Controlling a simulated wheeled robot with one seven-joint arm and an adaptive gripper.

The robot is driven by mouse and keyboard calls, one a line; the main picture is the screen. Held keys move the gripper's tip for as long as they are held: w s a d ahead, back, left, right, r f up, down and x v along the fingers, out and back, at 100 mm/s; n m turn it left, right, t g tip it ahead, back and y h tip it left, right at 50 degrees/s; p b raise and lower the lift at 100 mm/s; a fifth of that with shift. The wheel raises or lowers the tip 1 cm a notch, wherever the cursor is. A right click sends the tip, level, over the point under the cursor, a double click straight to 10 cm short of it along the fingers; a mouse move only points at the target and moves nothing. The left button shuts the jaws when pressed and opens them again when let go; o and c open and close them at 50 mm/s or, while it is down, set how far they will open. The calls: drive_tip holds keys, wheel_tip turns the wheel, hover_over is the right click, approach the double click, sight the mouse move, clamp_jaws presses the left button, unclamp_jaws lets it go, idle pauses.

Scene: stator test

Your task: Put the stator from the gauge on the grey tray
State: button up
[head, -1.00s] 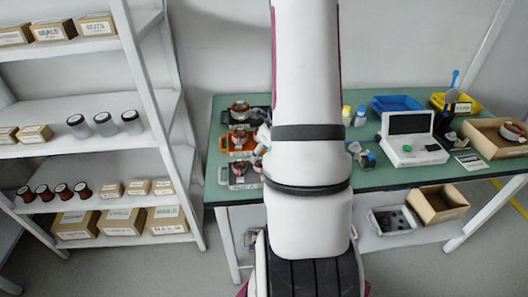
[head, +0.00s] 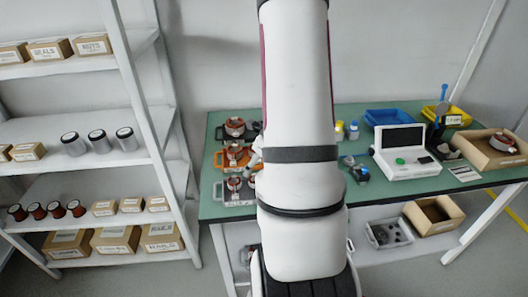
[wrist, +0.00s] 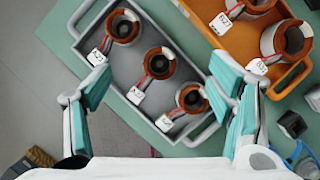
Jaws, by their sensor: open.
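The grey tray (wrist: 160,35) lies below my gripper in the wrist view, with three copper-and-dark stators in a row, each with a white tag. The stator (wrist: 192,98) at the lower right end sits between my fingers in the picture, nearer the right one. My gripper (wrist: 165,93) is open, its teal fingertips apart on either side of the tray's lower end. I cannot tell its height above the tray. I cannot clearly identify the gauge.
An orange tray (wrist: 225,38) with tagged stators lies beside the grey one. A white device with a screen (head: 405,150), a blue bin (head: 393,117) and a cardboard box holding a stator (head: 480,152) stand farther right. A shelf rack (head: 150,100) stands left.

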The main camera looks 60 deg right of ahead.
drive_tip(key=v, duration=1)
drive_tip(key=shift+r, duration=0.1)
idle(0.5)
